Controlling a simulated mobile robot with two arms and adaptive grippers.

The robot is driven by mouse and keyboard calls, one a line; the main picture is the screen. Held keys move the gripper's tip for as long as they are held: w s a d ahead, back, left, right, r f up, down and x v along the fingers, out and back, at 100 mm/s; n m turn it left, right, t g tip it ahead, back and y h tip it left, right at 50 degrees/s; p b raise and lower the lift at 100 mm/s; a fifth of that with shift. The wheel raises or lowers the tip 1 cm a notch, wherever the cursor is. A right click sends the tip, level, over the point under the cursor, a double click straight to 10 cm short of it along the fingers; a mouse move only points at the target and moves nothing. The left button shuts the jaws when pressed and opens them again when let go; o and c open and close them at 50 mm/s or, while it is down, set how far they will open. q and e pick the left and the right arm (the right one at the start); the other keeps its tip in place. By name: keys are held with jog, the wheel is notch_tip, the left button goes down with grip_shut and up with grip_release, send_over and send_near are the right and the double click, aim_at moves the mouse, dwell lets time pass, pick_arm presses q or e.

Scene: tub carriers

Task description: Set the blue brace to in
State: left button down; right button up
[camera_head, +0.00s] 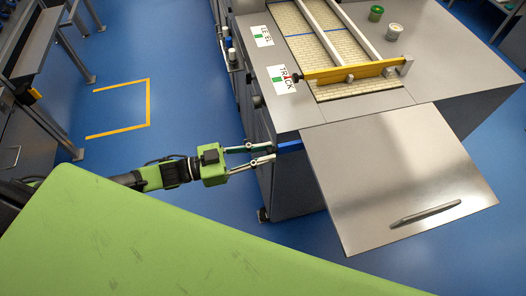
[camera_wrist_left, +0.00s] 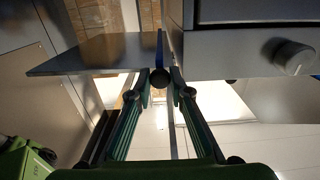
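The blue brace (camera_head: 290,146) shows as a short blue bar at the near corner of the grey cabinet, beside the edge of the grey flap. In the left wrist view it is a thin blue strip (camera_wrist_left: 159,45) with a dark round knob (camera_wrist_left: 160,77) at its end. My left gripper (camera_head: 271,152) points at the brace from the left. In the left wrist view its fingers (camera_wrist_left: 160,82) stand apart on either side of the knob, with gaps visible. The flap (camera_head: 390,165) spreads out from the cabinet and has a dark handle. My right gripper is not in view.
The cabinet top (camera_head: 315,110) carries a tiled bed with rails, a yellow bar (camera_head: 350,72), signs reading LEVEL and TRACK, and two small pots. A large green surface (camera_head: 150,235) fills the foreground. Blue floor with yellow marking (camera_head: 149,103) is clear at left.

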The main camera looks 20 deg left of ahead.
pick_arm(q)
jog(key=shift+w, duration=0.1)
jog(key=w+a+b, duration=0.1)
jog(key=w, duration=0.1)
jog(key=w+a+b, duration=0.1)
jog(key=shift+w+a+b, duration=0.3)
jog(key=shift+w, duration=0.1)
jog(key=shift+a, duration=0.1)
jog(key=shift+r, duration=0.15)
jog(key=c, duration=2)
grip_release()
jog(key=shift+o, duration=0.6)
jog(key=shift+w, duration=0.1)
